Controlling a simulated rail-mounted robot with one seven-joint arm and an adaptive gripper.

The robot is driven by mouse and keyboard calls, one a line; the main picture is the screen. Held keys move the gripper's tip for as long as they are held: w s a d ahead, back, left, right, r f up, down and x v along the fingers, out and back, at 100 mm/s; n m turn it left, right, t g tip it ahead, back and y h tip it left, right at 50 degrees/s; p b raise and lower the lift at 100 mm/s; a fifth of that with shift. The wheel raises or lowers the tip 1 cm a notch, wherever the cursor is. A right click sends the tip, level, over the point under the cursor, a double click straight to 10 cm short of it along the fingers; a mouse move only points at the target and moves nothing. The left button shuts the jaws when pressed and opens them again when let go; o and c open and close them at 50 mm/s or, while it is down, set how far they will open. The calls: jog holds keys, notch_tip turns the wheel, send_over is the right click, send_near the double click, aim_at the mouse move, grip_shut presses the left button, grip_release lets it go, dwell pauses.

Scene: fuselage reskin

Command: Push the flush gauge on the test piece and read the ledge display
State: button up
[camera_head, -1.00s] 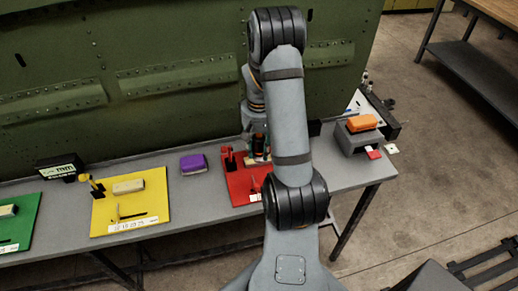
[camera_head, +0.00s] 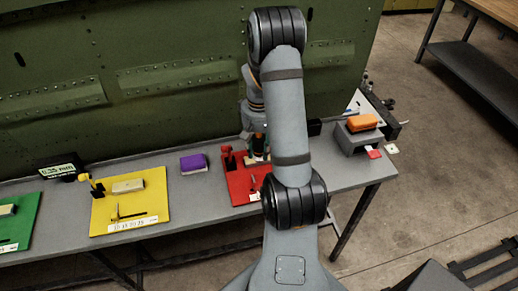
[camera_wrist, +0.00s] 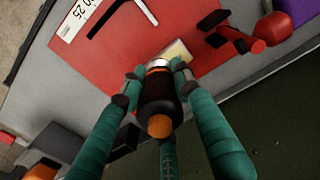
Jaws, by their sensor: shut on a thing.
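The flush gauge (camera_wrist: 158,105), a black cylinder with an orange end and a bright metal ring, is held between the teal fingers of my gripper (camera_wrist: 155,75) in the wrist view. Its metal end is at the pale test piece (camera_wrist: 179,50) on the red board (camera_wrist: 130,60); I cannot tell exact contact. In the head view the gauge (camera_head: 259,146) stands roughly upright over the red board (camera_head: 238,190), partly hidden by my arm. The black ledge display (camera_head: 60,167) at left is lit with green characters, looking like 0.35 mm, though small and blurred.
A red clamp (camera_head: 228,157) stands beside the test piece. A yellow board (camera_head: 105,210), a green board (camera_head: 22,225) and a purple block (camera_head: 193,163) lie to the left. A grey block with an orange item (camera_head: 362,122) is at right. The green fuselage panel (camera_head: 150,60) rises behind.

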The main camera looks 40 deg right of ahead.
dwell(0.4)
notch_tip(320, 180, up, 7)
jog(key=p, duration=0.5)
jog(key=shift+p, duration=0.35)
dwell(1.3)
